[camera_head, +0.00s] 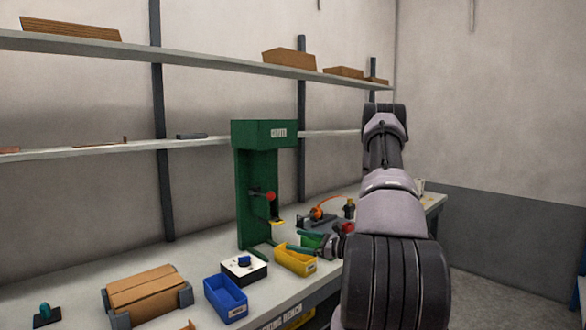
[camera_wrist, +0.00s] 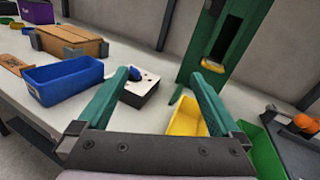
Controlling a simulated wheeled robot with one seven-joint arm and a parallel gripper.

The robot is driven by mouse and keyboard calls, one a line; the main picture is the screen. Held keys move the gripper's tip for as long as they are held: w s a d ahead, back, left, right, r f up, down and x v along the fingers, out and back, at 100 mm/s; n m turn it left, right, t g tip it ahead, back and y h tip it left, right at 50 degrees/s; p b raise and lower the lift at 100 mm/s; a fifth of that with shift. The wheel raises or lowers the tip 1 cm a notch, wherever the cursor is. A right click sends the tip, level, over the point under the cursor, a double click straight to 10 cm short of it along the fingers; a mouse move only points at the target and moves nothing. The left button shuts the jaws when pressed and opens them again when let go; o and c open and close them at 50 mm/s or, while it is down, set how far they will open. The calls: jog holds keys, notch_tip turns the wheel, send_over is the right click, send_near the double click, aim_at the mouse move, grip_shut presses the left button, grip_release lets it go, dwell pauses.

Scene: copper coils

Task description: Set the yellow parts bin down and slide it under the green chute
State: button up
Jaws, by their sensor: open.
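The yellow parts bin (camera_head: 296,261) stands upright on the bench, in front of the green chute machine (camera_head: 257,185). In the wrist view the bin (camera_wrist: 185,120) lies beyond my palm, partly hidden behind the right finger. The tall green machine (camera_wrist: 212,40) rises behind it, with a yellow lip (camera_wrist: 213,66) in its opening. The bin is in front of that lip, not directly beneath it. My gripper (camera_head: 299,242) is open, its teal fingers spread wide near the bin. In the wrist view nothing is clasped between the fingertips (camera_wrist: 161,78).
A blue bin (camera_head: 226,297) and a white box with a blue knob (camera_head: 244,268) stand left of the yellow bin. A green bin (camera_wrist: 262,150) is close on the right. A cardboard box (camera_head: 145,293) sits farther left. Shelves run along the wall.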

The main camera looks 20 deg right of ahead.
jog(key=s+a+r+n+g, duration=0.6)
jog(key=a+r+n, duration=0.1)
jog(key=a+r, duration=0.15)
jog(key=s+a+r+n+g, duration=0.5)
jog(key=a+r+n, duration=0.15)
jog(key=r, duration=0.35)
jog(key=s+r+n+t+h, duration=0.4)
jog(key=s+r+n+h, duration=0.4)
jog(key=s+r, duration=0.5)
jog(key=s+h, duration=0.1)
jog(key=s, duration=0.2)
jog(key=shift+r+t+h, duration=0.3)
jog(key=shift+r+t, duration=0.1)
